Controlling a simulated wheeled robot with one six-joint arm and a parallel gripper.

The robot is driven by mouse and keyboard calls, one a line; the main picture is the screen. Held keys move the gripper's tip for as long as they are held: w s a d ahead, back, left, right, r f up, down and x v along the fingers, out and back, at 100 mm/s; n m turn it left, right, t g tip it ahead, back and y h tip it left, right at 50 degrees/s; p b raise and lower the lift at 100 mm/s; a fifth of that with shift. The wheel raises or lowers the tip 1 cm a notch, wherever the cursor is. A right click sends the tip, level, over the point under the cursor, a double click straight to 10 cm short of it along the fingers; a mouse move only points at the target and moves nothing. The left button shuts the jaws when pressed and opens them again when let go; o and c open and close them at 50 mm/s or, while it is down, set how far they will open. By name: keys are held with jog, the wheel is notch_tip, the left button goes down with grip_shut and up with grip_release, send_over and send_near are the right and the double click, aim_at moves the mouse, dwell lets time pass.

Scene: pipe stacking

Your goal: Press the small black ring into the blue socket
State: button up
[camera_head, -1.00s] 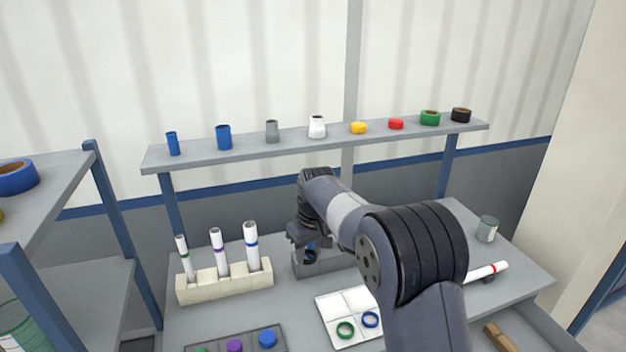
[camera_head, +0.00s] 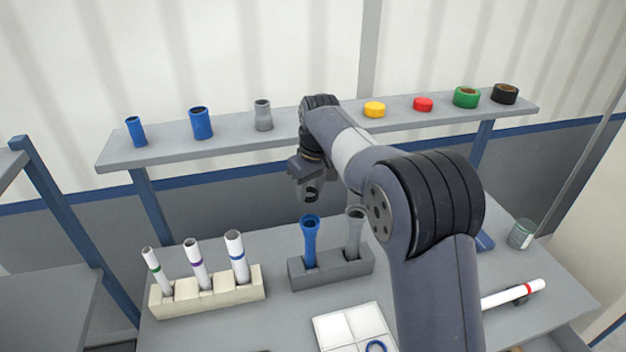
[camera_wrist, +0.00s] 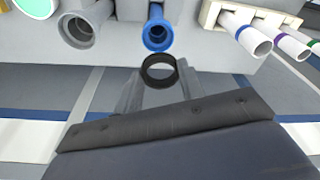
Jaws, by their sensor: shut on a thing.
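My gripper (camera_head: 311,188) is shut on the small black ring (camera_wrist: 158,84), which hangs between the fingertips in the wrist view. In the head view the ring shows as a dark arc under the gripper. The blue socket (camera_head: 310,228) is the flared open top of a blue pipe standing upright in a grey holder (camera_head: 330,272). The gripper and ring are above it, with a visible gap. In the wrist view the blue socket (camera_wrist: 156,38) opens just beyond the ring, and the two are apart.
A grey flared pipe (camera_head: 355,235) stands beside the blue one. A cream rack (camera_head: 208,292) with white banded tubes is to the left. A shelf (camera_head: 175,148) with pipe pieces and tape rolls runs behind. A white tray (camera_head: 340,325) lies in front.

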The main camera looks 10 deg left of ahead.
notch_tip(320, 180, down, 4)
jog(key=b, duration=0.4)
jog(key=shift+s+f, duration=0.1)
jog(key=shift+f, duration=0.1)
jog(key=shift+f+b, duration=0.35)
jog(key=shift+f, duration=0.95)
jog(key=shift+d, duration=0.1)
jog(key=shift+f+p, duration=0.2)
jog(key=shift+p, duration=0.25)
dwell(0.4)
jog(key=o, duration=1.4)
jog(key=shift+r, duration=0.1)
